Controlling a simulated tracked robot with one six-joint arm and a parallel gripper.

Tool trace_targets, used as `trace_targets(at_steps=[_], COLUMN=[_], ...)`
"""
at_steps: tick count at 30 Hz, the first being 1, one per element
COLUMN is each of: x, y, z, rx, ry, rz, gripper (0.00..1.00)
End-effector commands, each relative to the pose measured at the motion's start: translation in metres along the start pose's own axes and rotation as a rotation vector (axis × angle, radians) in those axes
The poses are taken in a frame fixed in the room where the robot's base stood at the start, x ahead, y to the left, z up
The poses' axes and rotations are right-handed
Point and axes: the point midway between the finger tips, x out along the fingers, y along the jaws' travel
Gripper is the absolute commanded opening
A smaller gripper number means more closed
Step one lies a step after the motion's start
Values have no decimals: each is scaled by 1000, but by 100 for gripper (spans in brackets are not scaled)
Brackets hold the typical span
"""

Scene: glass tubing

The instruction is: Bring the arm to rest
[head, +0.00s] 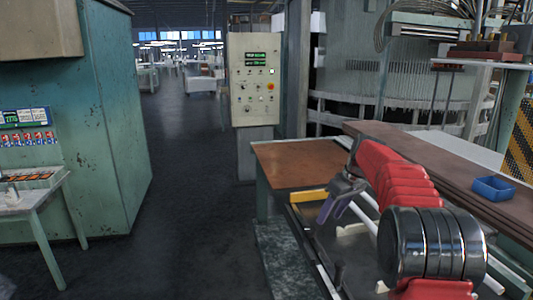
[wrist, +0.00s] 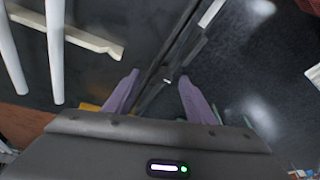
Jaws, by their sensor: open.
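My gripper (head: 333,211) hangs at the end of my red arm, over the left side of a low frame beside the brown-topped bench. In the wrist view my gripper (wrist: 158,76) shows two purple fingers spread well apart, with nothing between them. Below the fingers are a dark surface and a dark rail. My arm is bent and reaches forward from the lower right of the head view, hiding part of the frame behind it.
White tubes (wrist: 55,50) lie left of the fingers in the wrist view. A long brown bench (head: 430,165) with a blue bin (head: 493,188) runs along the right. A control cabinet (head: 254,80) stands behind. A green cabinet (head: 105,120) stands left, with open floor (head: 185,190) between.

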Motion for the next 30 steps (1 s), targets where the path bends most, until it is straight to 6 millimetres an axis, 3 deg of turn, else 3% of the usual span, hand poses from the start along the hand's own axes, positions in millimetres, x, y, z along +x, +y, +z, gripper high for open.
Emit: trace_targets(at_steps=[8, 30], x=[6, -36], y=[-21, -114], z=[42, 145], rx=[196, 478], ry=[-53, -74], rz=[33, 150], gripper=[51, 51])
